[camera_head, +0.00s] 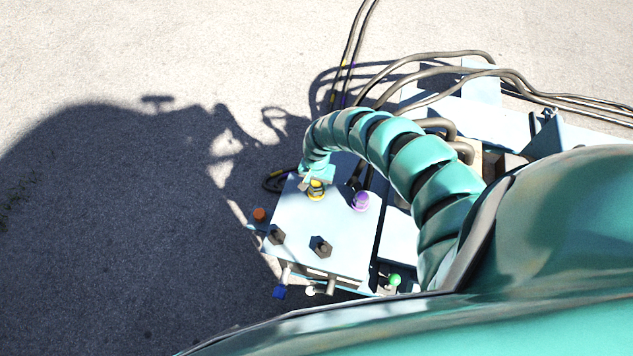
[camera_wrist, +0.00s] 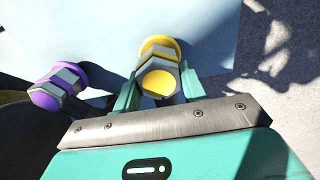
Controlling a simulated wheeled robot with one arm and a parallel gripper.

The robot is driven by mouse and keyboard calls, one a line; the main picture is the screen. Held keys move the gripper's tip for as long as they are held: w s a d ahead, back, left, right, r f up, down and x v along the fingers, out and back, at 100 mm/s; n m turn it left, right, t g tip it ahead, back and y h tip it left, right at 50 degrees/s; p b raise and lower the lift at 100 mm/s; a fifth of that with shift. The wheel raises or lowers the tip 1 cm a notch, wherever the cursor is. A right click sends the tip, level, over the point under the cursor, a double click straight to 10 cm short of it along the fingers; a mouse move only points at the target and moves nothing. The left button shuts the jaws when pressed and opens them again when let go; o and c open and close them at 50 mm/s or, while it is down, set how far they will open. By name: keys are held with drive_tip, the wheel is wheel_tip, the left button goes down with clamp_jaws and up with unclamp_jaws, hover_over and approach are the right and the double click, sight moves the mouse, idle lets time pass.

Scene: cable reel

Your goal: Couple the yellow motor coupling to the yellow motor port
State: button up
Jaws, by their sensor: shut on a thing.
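The yellow motor coupling (camera_wrist: 160,82) is a grey hex fitting with a yellow round end, between the two teal fingers of my gripper (camera_wrist: 160,92). My gripper is shut on it. Right behind it in the wrist view, a yellow ring (camera_wrist: 158,43) sits against the pale panel, apparently the yellow motor port. The coupling lines up closely with this ring and hides part of it; I cannot tell whether it is fully seated. In the head view my gripper (camera_head: 318,175) is at the panel's upper left, and the yellow coupling (camera_head: 316,187) shows just below it.
A purple fitting (camera_head: 361,201) stands close on the right of the panel (camera_head: 300,220); in the wrist view it is at left (camera_wrist: 57,87). Two dark fittings (camera_head: 320,246) stand nearer the front. Orange (camera_head: 259,214), blue and green (camera_head: 395,280) parts stick out at the edges. Hoses (camera_head: 430,72) run behind.

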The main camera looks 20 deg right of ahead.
drive_tip(key=shift+f, duration=0.45)
drive_tip(key=o, duration=1.2)
drive_tip(key=shift+r, duration=0.15)
drive_tip(key=shift+r+p, duration=1.45)
drive_tip(key=shift+r, duration=7.1)
